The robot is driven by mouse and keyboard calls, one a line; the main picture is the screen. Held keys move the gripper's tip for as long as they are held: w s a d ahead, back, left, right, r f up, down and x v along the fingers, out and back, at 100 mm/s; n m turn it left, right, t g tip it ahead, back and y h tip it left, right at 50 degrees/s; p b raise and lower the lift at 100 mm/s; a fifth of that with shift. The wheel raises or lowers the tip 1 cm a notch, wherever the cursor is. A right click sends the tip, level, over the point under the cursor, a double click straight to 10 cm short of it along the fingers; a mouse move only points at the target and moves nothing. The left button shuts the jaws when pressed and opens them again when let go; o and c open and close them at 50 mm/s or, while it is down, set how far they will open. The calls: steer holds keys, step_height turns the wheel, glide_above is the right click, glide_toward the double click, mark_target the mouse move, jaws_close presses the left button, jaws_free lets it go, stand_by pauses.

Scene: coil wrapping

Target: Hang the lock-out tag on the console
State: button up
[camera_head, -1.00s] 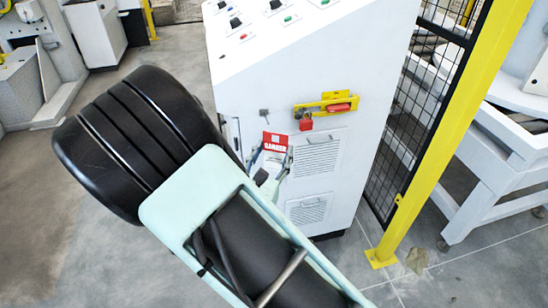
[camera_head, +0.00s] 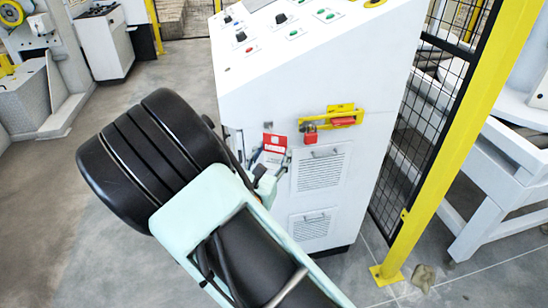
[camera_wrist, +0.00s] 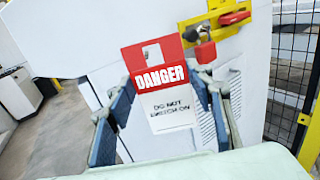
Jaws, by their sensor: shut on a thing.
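The lock-out tag (camera_wrist: 163,85) has a red top marked DANGER, a white lower part and a square hole near its top. It hangs nearly upright, slightly tilted, between the fingers of my gripper (camera_wrist: 167,98), which is shut on it. The tag also shows in the head view (camera_head: 274,143), in front of the console (camera_head: 260,95). On the console's front is a yellow switch plate (camera_head: 346,110) with a red handle (camera_wrist: 233,18) and a red padlock (camera_wrist: 205,52). The padlock is just right of the tag's upper edge in the wrist view. Whether the tag touches the console cannot be told.
A yellow post (camera_head: 452,140) and black mesh fence (camera_head: 408,150) stand right of the console. A white frame (camera_head: 500,165) stands beyond them. Vents (camera_head: 320,168) lie below the switch plate. Open floor (camera_head: 110,95) lies to the left.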

mark_target(268, 151)
steer(key=shift+w+a+b, duration=0.2)
steer(key=shift+w, duration=0.45)
steer(key=shift+w+a+b, duration=0.15)
steer(key=shift+w, duration=0.45)
steer(key=shift+w+a+f, duration=0.2)
steer(key=shift+w+f, duration=0.3)
steer(key=shift+w, duration=0.05)
steer(key=o, duration=1)
